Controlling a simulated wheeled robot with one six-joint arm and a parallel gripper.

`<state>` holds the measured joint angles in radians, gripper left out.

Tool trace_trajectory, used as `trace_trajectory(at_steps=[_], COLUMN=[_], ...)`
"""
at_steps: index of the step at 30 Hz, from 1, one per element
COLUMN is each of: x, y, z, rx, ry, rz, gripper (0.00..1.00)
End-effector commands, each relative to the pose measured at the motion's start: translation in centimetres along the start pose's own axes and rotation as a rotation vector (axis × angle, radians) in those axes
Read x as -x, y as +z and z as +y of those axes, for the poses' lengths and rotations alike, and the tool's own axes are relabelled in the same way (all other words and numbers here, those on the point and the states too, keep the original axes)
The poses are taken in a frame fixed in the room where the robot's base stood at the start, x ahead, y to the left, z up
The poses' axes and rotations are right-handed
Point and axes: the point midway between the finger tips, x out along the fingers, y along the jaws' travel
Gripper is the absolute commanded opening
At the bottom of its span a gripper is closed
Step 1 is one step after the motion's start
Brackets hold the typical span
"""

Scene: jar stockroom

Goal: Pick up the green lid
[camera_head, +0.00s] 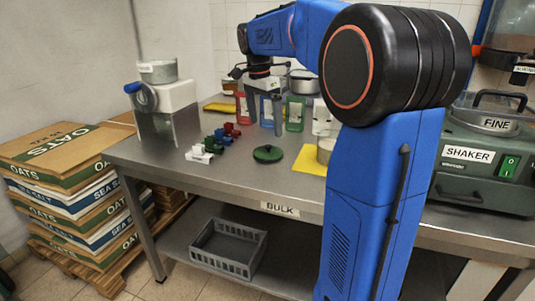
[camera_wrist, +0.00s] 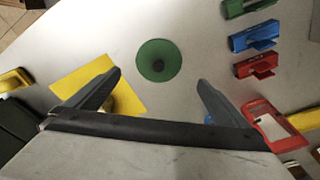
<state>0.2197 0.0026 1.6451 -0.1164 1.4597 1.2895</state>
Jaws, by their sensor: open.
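The green lid (camera_head: 267,153) is round with a dark knob and lies flat near the front edge of the steel table. It also shows in the wrist view (camera_wrist: 159,60), at the upper middle, with nothing over it. My gripper (camera_wrist: 160,78) is open and empty, its two fingers apart, and the lid lies beyond the fingertips, between their lines. In the head view my gripper (camera_head: 264,100) hangs above the table, behind the lid and apart from it.
Red, blue and green holders (camera_head: 295,112) stand further back. A shaker machine (camera_head: 480,160) is at the right. Bare steel surrounds the lid.

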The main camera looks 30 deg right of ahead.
Motion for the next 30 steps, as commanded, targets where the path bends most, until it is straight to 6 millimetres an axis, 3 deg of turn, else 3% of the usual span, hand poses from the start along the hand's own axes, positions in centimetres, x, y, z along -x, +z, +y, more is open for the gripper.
trace_trajectory(at_steps=[4, 14, 21, 30], x=[-2.3, -4.6, -7.8, -8.9], y=[0.0, 0.1, 0.2, 0.2], z=[0.1, 0.1, 0.3, 0.2], rx=[0.000, 0.001, 0.001, 0.001], ry=[0.003, 0.001, 0.002, 0.000], rz=[-0.001, 0.000, 0.000, 0.000], gripper=[1.00, 1.00, 1.00, 1.00])
